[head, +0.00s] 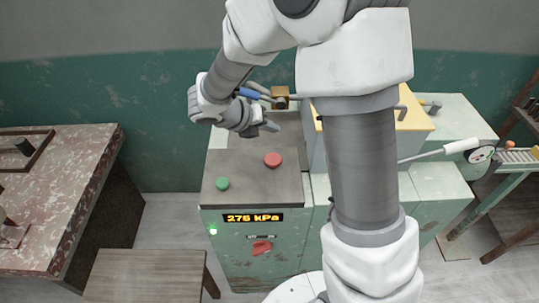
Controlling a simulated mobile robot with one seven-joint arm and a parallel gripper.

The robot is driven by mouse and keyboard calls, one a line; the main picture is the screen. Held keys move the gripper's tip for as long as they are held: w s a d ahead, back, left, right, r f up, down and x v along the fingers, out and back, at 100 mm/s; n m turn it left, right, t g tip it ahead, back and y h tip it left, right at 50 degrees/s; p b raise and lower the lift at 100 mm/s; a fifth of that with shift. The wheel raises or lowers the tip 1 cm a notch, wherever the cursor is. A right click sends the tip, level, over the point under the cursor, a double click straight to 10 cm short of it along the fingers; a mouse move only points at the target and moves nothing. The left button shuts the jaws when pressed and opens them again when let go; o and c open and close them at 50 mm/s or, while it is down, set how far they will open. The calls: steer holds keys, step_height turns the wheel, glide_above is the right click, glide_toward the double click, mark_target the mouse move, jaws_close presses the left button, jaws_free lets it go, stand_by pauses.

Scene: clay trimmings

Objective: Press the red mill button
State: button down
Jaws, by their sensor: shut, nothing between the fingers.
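The red mill button (273,159) is a round red cap on the dark top plate (255,189) of the pale green machine. A round green button (222,183) sits to its left and nearer the front. My gripper (271,126) is shut and empty. Its fingertips point right over the back of the plate, behind the red button in the picture and apart from it. The fingers' height above the plate is hard to tell. My arm hides part of the machine to the right.
A display (253,217) on the front reads 276 kPa, with a lit green lamp (213,231) beside it. A brass block (280,97) with a blue-handled lever (254,94) stands behind my gripper. A worn bench (85,190) is at left, a wooden stool (145,275) at front left.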

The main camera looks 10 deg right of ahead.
steer(key=shift+f, duration=0.15)
steer(key=b, duration=0.7)
glide_above(271, 161)
step_height(271, 161, down, 7)
steer(key=shift+f, duration=0.1)
steer(key=shift+f+b, duration=0.4)
steer(key=shift+f, duration=0.25)
stand_by(1.3)
steer(key=shift+f, duration=0.4)
steer(key=shift+f+b, duration=0.35)
steer(key=shift+f, duration=0.1)
stand_by(0.4)
steer(key=shift+r, duration=0.15)
steer(key=shift+r+p, duration=0.75)
steer(key=shift+p, duration=0.15)
